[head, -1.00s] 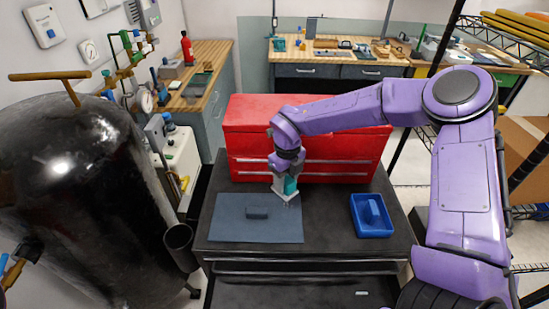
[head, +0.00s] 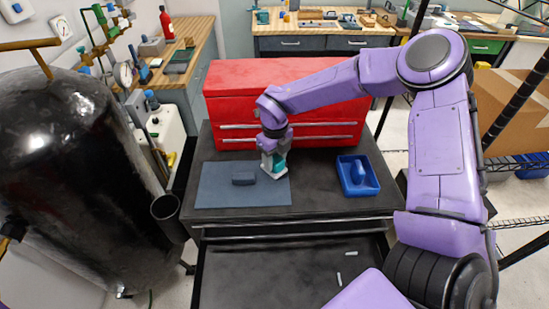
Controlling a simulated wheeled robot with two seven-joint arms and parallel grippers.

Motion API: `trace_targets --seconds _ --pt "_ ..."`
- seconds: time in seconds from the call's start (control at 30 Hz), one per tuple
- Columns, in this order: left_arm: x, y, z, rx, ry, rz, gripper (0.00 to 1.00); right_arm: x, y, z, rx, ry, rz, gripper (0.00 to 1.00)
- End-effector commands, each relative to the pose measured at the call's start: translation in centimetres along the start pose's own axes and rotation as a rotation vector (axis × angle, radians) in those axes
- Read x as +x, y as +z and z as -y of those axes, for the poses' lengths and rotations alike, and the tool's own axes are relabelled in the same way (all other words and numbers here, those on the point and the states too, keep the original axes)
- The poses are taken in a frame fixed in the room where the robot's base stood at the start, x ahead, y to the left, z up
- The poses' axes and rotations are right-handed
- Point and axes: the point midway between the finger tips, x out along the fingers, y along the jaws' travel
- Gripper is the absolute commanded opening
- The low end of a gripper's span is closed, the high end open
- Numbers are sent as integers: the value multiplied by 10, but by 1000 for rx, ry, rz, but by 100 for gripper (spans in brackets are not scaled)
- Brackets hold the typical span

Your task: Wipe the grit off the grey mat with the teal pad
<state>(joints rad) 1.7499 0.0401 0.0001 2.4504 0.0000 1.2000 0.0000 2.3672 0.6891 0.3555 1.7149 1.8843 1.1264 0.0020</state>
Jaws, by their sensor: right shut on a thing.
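The grey mat (head: 220,198) lies flat on the black cabinet top. A dark grey block (head: 244,179) sits on the mat, left of my right gripper. My right gripper (head: 274,170) points down over the right part of the mat, shut on the teal pad (head: 281,160), which is partly covered by the fingers. I cannot tell whether the pad touches the mat. No grit can be made out on the mat at this size. My left gripper is not in view.
A blue tray (head: 370,189) holding a blue object (head: 357,173) stands to the right. A red tool chest (head: 245,85) stands close behind the mat. An open drawer (head: 270,275) with small pale pieces is in front. A black tank (head: 70,180) is at left.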

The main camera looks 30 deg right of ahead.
Motion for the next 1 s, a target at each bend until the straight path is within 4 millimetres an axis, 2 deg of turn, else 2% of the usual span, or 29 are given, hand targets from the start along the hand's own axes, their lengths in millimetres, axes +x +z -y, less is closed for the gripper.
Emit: trace_targets --seconds 1.0 --pt "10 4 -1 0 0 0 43 15 0 0 0 1 0 18"
